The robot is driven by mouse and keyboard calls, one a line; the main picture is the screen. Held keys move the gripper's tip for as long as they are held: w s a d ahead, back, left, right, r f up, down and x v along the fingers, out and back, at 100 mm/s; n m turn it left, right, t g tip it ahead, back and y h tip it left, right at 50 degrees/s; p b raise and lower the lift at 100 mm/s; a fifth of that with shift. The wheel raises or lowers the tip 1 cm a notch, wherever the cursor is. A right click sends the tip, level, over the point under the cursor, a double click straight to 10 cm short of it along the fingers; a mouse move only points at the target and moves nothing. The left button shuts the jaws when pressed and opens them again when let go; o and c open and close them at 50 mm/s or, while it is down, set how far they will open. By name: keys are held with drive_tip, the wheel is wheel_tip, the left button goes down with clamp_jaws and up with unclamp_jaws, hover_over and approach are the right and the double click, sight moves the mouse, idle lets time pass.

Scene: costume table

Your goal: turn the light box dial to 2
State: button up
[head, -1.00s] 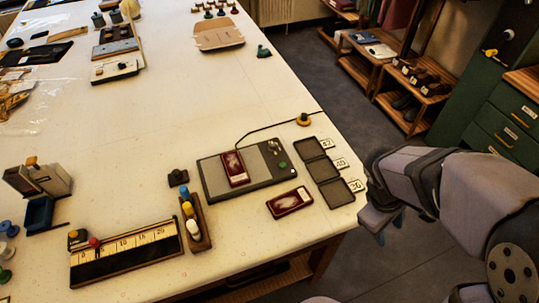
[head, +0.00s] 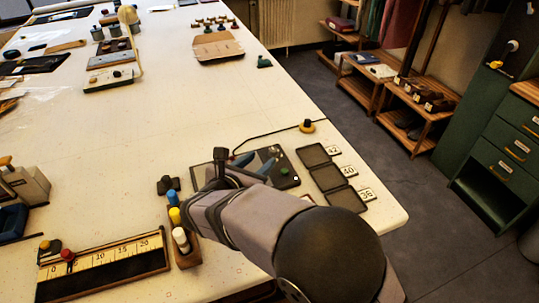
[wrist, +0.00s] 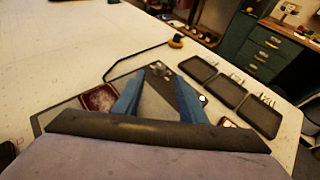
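A flat grey box with a dark frame (head: 207,172) lies near the table's right end; I take it for the light box. It shows in the wrist view (wrist: 127,72), with a small silver knob (wrist: 158,68) near its far edge. My gripper (head: 263,160) is over the box. In the wrist view its blue fingers (wrist: 161,78) are apart with nothing between them, and the knob appears just beyond their tips. I cannot tell whether they touch it. The knob's setting is too small to read. My arm hides much of the box in the head view.
A dark red card (wrist: 98,98) lies on the box's left part. Three dark trays (head: 330,177) with number tags lie to the right. A cord runs behind to a yellow-and-black piece (head: 307,126). A bottle rack (head: 186,257) and ruler board (head: 105,268) are left. The middle table is clear.

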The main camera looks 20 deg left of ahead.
sight(273, 150)
drive_tip(key=shift+p+x, duration=0.85)
drive_tip(key=shift+x, duration=2.85)
drive_tip(key=shift+s, duration=0.1)
clamp_jaws()
